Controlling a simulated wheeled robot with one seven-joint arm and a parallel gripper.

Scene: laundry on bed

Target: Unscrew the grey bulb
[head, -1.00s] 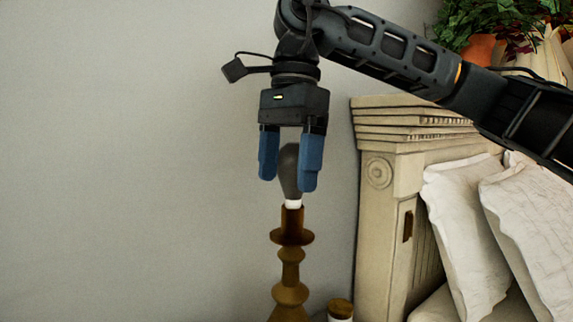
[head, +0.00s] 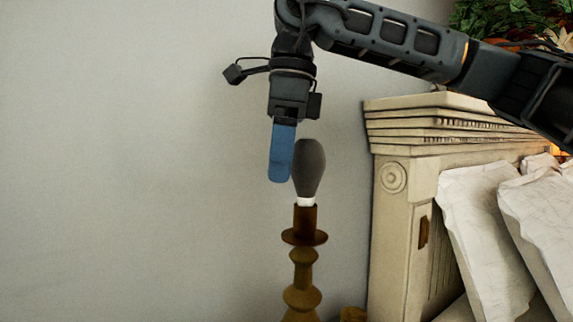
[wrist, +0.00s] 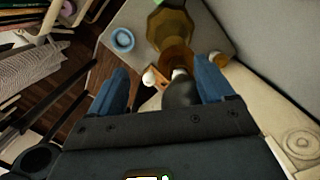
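The grey bulb (head: 308,170) stands upright with its white base in the socket of a brown turned lamp (head: 303,256). My gripper (head: 281,178) points down just left of the bulb in the head view, its blue fingers seen edge-on, one hiding the other. In the wrist view, my gripper (wrist: 160,66) is open with its fingers wide apart. The bulb (wrist: 181,92) appears between them there, closer to the right finger. I cannot tell whether a finger touches it. The lamp (wrist: 170,28) stands beyond the bulb on a small table.
A pale carved headboard (head: 400,190) with white pillows (head: 490,230) stands close on the right. In the wrist view, a blue ring-shaped item (wrist: 123,40) sits on the grey tabletop (wrist: 212,36) near the lamp. The wall space left of the lamp is clear.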

